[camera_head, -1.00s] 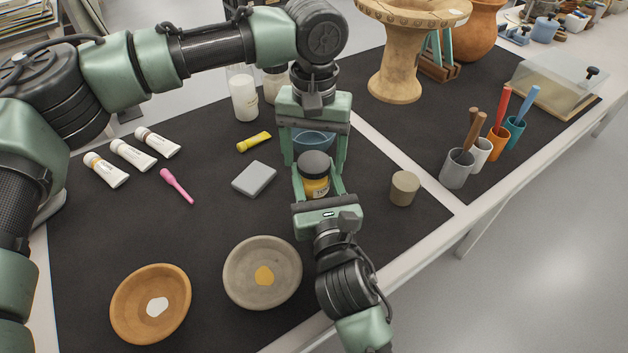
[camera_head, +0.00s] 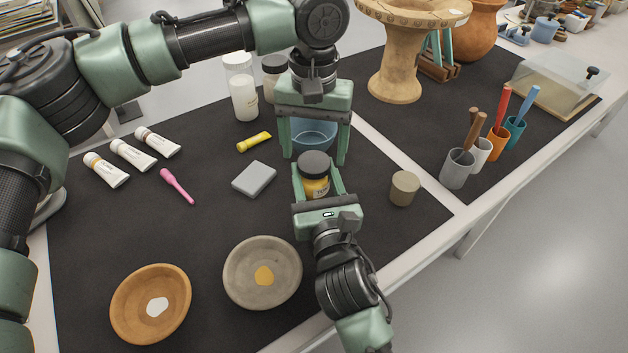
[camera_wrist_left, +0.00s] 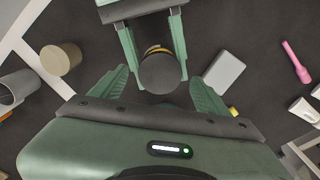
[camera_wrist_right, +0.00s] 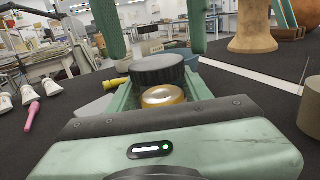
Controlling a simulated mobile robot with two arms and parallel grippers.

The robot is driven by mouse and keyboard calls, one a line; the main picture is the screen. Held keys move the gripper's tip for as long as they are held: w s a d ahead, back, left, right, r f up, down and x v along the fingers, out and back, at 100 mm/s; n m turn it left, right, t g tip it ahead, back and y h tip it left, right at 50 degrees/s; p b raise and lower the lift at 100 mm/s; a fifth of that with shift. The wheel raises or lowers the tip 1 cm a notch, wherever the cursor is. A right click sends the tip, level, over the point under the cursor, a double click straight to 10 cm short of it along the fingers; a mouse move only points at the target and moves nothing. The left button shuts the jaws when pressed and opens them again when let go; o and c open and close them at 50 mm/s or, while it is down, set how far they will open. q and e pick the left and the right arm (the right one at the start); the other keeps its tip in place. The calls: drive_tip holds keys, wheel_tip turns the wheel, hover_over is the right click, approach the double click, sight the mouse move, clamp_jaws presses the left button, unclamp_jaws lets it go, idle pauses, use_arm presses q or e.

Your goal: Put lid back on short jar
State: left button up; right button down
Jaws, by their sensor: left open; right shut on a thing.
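The short jar (camera_head: 314,187) is small and yellow with a label, upright between the fingers of my right gripper (camera_head: 315,176), which is shut on it. The dark grey lid (camera_head: 315,164) sits over the jar's mouth; whether it is fully seated I cannot tell. In the right wrist view the lid (camera_wrist_right: 157,69) shows above the yellow jar (camera_wrist_right: 163,96). My left gripper (camera_head: 313,154) is open and empty, pointing down just behind and above the lid. In the left wrist view the lid (camera_wrist_left: 161,73) lies beyond its open fingers (camera_wrist_left: 165,84), apart from them.
A blue glass bowl (camera_head: 313,137) stands behind the jar. A grey block (camera_head: 254,179) and yellow tube (camera_head: 254,142) lie left, a tan cylinder (camera_head: 404,188) right. Two bowls (camera_head: 231,284) (camera_head: 128,317) stand in front. Tool cups (camera_head: 457,169) are at right. The dark mat has free room between.

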use_arm(q)
drive_tip(key=shift+r, duration=1.25)
drive_tip(key=shift+c, duration=0.4)
wheel_tip(320, 180, up, 4)
drive_tip(key=shift+f, duration=0.25)
drive_tip(key=shift+f, duration=0.1)
drive_tip(key=shift+f, duration=3.95)
